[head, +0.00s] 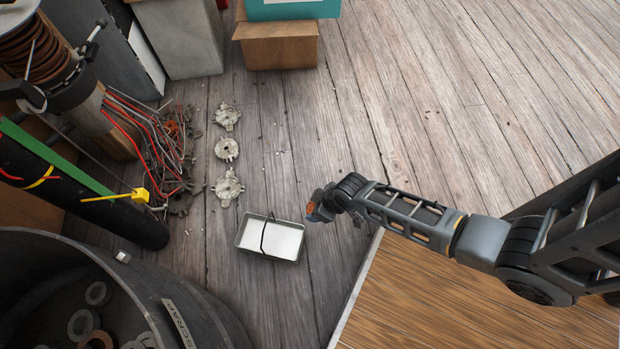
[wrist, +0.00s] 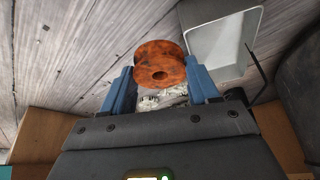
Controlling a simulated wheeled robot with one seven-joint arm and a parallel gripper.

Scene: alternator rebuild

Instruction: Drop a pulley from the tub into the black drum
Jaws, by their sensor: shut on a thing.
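My gripper (head: 318,208) is beside the right end of the white tub (head: 271,257) on the wooden floor in the head view. In the wrist view my gripper's blue fingers (wrist: 162,88) are shut on a rusty orange-brown pulley (wrist: 160,64) with a centre hole. The black drum (head: 190,310) stands at the lower left, with several ring-shaped parts inside and a SCRAP label.
Tangled red and grey wires (head: 150,140) and a long black cylinder (head: 75,195) lie farther left. A cardboard box (head: 277,52) stands at the back. The floor right of it is clear.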

